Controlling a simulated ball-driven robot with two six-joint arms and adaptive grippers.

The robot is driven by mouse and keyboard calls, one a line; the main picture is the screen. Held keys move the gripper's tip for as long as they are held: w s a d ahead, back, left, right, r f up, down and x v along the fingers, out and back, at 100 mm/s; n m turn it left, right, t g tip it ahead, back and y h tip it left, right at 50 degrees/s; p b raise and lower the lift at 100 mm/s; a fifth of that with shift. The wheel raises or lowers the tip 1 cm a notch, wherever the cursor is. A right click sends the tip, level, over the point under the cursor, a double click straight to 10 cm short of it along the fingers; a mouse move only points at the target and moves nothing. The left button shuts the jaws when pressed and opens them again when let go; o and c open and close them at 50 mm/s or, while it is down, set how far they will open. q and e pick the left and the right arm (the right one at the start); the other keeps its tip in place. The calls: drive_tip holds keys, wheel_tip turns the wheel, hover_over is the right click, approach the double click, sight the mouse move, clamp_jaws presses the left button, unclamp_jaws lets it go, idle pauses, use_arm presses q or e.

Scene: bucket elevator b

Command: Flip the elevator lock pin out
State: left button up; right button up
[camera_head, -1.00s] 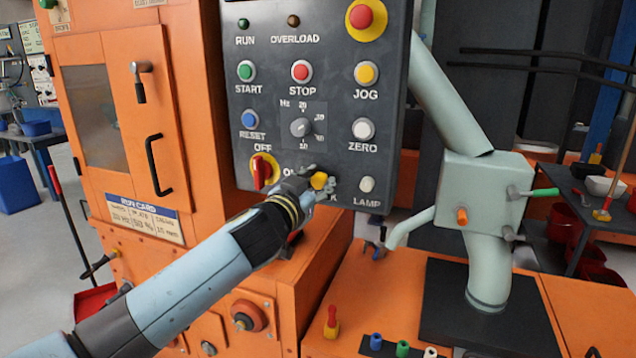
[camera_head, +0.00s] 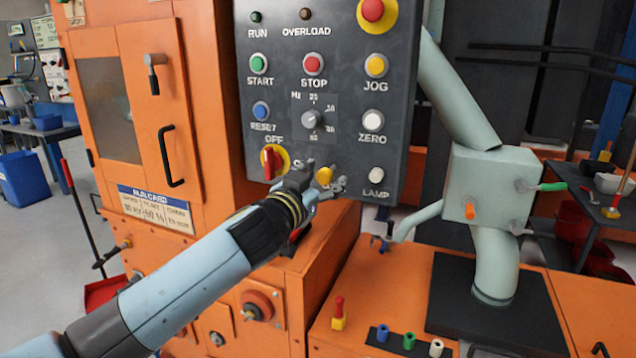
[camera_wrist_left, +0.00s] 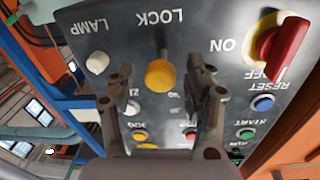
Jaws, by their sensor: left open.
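The lock pin shows as a yellow knob (camera_head: 324,176) low on the dark control panel (camera_head: 345,100). In the left wrist view the yellow knob (camera_wrist_left: 160,76) sits below the upside-down word LOCK. My left gripper (camera_head: 322,184) is open at the knob, its fingers on either side. In the left wrist view the fingers of my left gripper (camera_wrist_left: 158,80) flank the knob, with visible gaps; I cannot tell how deep they reach. The gripper hides the LOCK label in the head view. My right gripper is not in view.
A red rotary switch (camera_head: 270,162) on a yellow plate is left of the gripper. A white LAMP button (camera_head: 377,170) is to the right, and a white ZERO button (camera_head: 373,121) above it. An orange machine bed (camera_head: 385,290) with small coloured pegs lies below.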

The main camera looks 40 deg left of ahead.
use_arm(q)
drive_tip(key=s+d, duration=0.2)
drive_tip(key=s, duration=0.9)
drive_tip(key=shift+s, duration=0.4)
